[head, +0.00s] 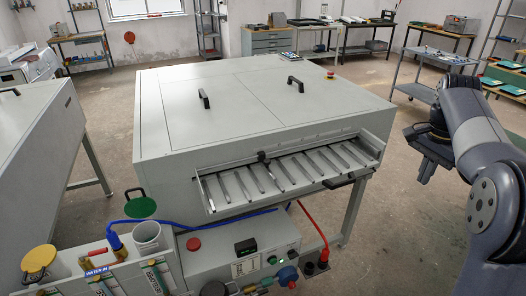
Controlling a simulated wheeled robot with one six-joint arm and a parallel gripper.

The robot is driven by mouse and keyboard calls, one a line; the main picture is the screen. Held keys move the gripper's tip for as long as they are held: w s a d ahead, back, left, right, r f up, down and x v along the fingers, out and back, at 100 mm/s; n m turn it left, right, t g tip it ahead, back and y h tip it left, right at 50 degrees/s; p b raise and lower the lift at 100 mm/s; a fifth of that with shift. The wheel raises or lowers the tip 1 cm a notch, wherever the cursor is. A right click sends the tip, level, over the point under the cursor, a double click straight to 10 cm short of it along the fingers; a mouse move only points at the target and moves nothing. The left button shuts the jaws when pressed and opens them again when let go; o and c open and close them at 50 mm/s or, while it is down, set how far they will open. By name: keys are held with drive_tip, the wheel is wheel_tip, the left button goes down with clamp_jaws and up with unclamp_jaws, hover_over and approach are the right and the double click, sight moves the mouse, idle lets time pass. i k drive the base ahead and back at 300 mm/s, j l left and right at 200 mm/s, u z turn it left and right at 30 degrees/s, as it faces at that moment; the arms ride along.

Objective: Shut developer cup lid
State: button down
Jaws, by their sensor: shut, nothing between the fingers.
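A pale grey cup (147,245) stands at the lower left, on the front of the plate processor, with its mouth open. Its round green lid (141,208), with a black loop handle, is swung up behind the cup, apart from the rim. My gripper (426,172) is at the right, shut and empty, pointing down over the floor, far from the green lid.
The large grey processor (225,90) and its slatted feed tray (290,172) lie between my gripper and the cups. A blue hose (200,224) and a red hose (312,226) run along the front. A control box (242,265) with knobs sits right of the cup.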

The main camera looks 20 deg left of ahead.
sight(142, 206)
drive_tip(key=i+u, duration=0.2)
drive_tip(key=u, duration=0.2)
drive_tip(key=i+u, duration=0.2)
drive_tip(key=u, duration=0.2)
drive_tip(key=i+l+u, duration=0.1)
drive_tip(key=u, duration=0.25)
drive_tip(key=i+l+u, duration=0.15)
drive_tip(key=u, duration=0.25)
drive_tip(key=i+u, duration=0.3)
drive_tip(key=u, duration=0.15)
drive_tip(key=i+l+u, duration=0.2)
drive_tip(key=u, duration=0.25)
drive_tip(key=i+l+u, duration=0.3)
drive_tip(key=u, duration=0.15)
